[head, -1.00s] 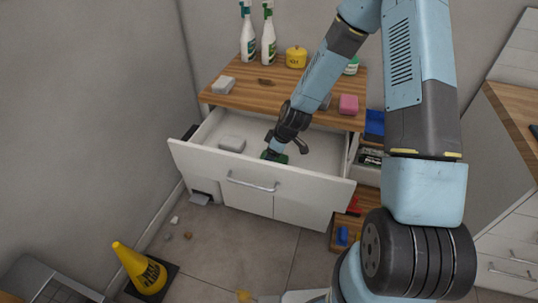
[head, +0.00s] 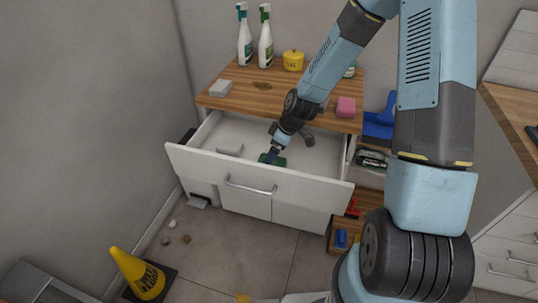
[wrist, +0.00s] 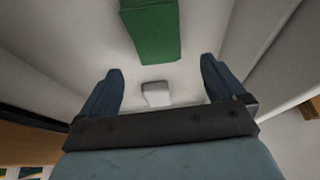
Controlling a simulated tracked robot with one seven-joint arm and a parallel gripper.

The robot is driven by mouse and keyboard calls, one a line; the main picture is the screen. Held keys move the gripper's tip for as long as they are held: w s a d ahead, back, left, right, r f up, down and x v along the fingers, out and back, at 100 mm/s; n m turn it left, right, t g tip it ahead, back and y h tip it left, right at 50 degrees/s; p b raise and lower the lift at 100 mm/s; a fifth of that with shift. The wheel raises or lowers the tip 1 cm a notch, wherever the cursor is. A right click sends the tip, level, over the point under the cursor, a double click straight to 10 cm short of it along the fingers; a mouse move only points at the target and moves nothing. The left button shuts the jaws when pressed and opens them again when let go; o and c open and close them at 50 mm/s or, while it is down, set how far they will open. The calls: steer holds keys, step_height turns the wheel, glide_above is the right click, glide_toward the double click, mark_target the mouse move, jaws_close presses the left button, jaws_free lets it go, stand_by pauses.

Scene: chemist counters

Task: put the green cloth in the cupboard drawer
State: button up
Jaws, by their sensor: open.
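The green cloth (head: 278,161) lies on the floor of the open cupboard drawer (head: 204,163), toward the middle. It shows as a flat green oblong in the wrist view (wrist: 151,30), beyond the fingertips. My gripper (head: 271,155) is over the drawer, just above the cloth in the head view, and partly covers it. I cannot tell whether a fingertip still touches the cloth.
A pale block (head: 230,148) lies in the drawer's left part and shows in the wrist view (wrist: 157,94). Spray bottles, a yellow tub (head: 293,60) and a pink sponge (head: 346,106) stand on the cupboard top. A yellow cone (head: 138,274) stands on the floor.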

steer(key=v, duration=0.6)
step_height(320, 180, up, 20)
steer(key=m+t+h, duration=0.2)
steer(key=m+h, duration=0.2)
steer(key=m, duration=0.2)
glide_above(280, 163)
steer(key=s+d, duration=0.7)
steer(key=d, duration=0.3)
steer(key=s+d+r+m+t, duration=0.1)
steer(key=s+d+r+m, duration=0.1)
steer(key=s+r+m, duration=0.2)
steer(key=s+d+r+m+t, duration=0.1)
steer(key=s+d+r+m, duration=0.2)
steer(key=s+r, duration=0.6)
steer(key=s+m, duration=0.1)
steer(key=s, duration=0.2)
steer(key=shift+s+d, duration=0.25)
steer(key=shift+d, duration=0.1)
steer(key=shift+c, duration=0.3)
